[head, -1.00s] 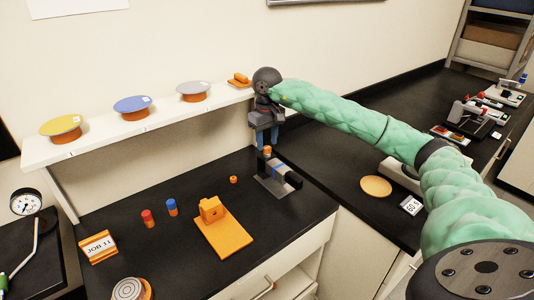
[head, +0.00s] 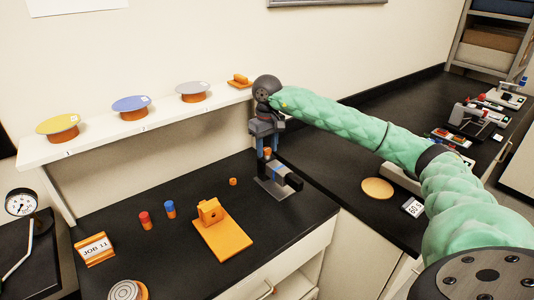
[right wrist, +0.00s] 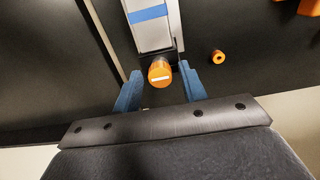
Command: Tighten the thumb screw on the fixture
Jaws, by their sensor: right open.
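The fixture (head: 272,187) is a grey base with a dark upper part on the black bench. It also shows in the right wrist view as a pale bar with a blue band (right wrist: 148,14). The orange thumb screw (right wrist: 160,72) has a white mark across its top and stands at the fixture's near end in that view. My right gripper (right wrist: 160,72) is open, its blue fingers on either side of the screw with gaps. In the head view my right gripper (head: 267,150) points down over the fixture and partly hides the screw. My left gripper is not in view.
A small orange ring (head: 233,181), an orange bracket (head: 225,238), red (head: 145,220) and blue (head: 169,209) pegs and a JOB 11 sign (head: 94,249) lie left of the fixture. A white shelf (head: 100,138) with coloured discs runs behind.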

